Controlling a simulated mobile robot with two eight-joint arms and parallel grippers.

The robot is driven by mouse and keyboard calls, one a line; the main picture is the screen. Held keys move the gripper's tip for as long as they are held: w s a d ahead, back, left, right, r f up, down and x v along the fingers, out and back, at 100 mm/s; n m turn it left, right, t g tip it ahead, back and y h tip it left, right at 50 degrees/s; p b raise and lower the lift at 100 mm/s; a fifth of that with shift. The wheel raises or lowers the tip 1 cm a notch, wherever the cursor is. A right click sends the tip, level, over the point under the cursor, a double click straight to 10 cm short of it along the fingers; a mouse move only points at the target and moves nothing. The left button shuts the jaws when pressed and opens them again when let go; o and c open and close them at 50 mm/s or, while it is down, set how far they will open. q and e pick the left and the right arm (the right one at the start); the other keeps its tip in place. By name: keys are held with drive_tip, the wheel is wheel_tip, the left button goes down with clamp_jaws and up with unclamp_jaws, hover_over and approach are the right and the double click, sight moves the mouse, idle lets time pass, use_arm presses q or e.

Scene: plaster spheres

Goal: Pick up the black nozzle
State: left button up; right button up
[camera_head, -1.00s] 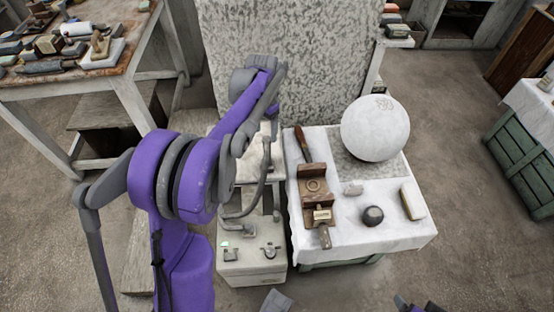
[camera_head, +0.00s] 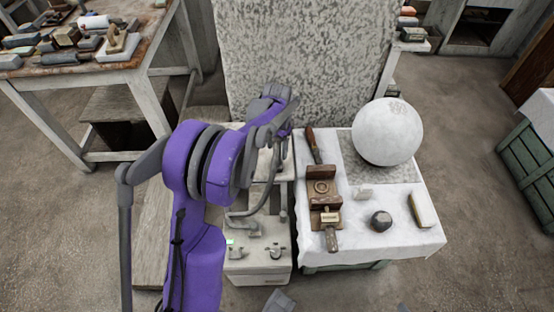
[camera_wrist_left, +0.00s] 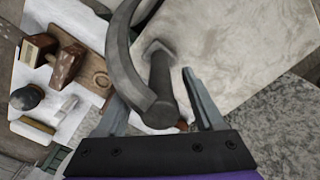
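The black nozzle (camera_wrist_left: 160,88) shows in the left wrist view as a dark grey cylinder, with a curved dark hose (camera_wrist_left: 122,45) meeting its near end. Its far end stands at a pale slab. My left gripper (camera_wrist_left: 165,112) is open, with one finger on each side of the nozzle and hose end; I cannot tell whether either finger touches. In the head view my left gripper (camera_head: 284,130) is over the narrow pale stand, and my arm hides much of the nozzle. My right gripper is not in view.
A white-covered table (camera_head: 400,249) stands to the right with a plaster sphere (camera_head: 387,132), a wooden clamp-like tool (camera_head: 323,187) and a dark round knob (camera_head: 381,221). A tall speckled slab (camera_head: 300,60) stands behind. A pale box (camera_head: 258,265) is below the hose.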

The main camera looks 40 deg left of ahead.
use_arm(q)
clamp_jaws()
wheel_tip(320, 180, up, 10)
drive_tip(key=shift+p, duration=0.5)
